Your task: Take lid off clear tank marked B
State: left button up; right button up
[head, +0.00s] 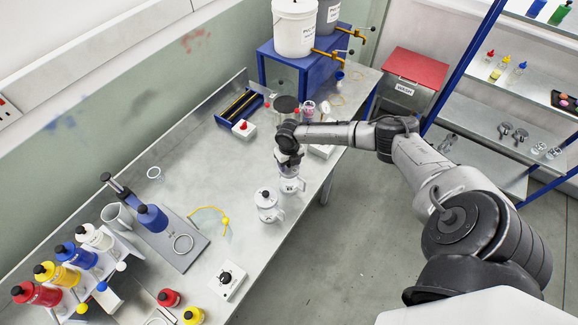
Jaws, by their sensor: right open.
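Two small clear tanks with side handles stand near the right edge of the metal bench. The nearer clear tank (268,208) is upright and wears a pale lid (266,194) with a dark knob. The farther clear tank (290,184) stands just behind it to the right. My right gripper (288,163) points down directly over this farther tank, open, with its fingers at the tank's top. The gripper hides that top, so I cannot tell whether the fingers touch a lid. The letters on both tanks are too small to read. My left gripper is out of view.
A blue stand (281,76) with white and grey buckets is at the back. The middle of the bench is mostly clear.

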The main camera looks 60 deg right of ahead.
jog(key=shift+c, duration=0.3)
jog(key=c, duration=0.9)
jog(key=shift+c, duration=0.2)
jog(key=shift+r, duration=0.15)
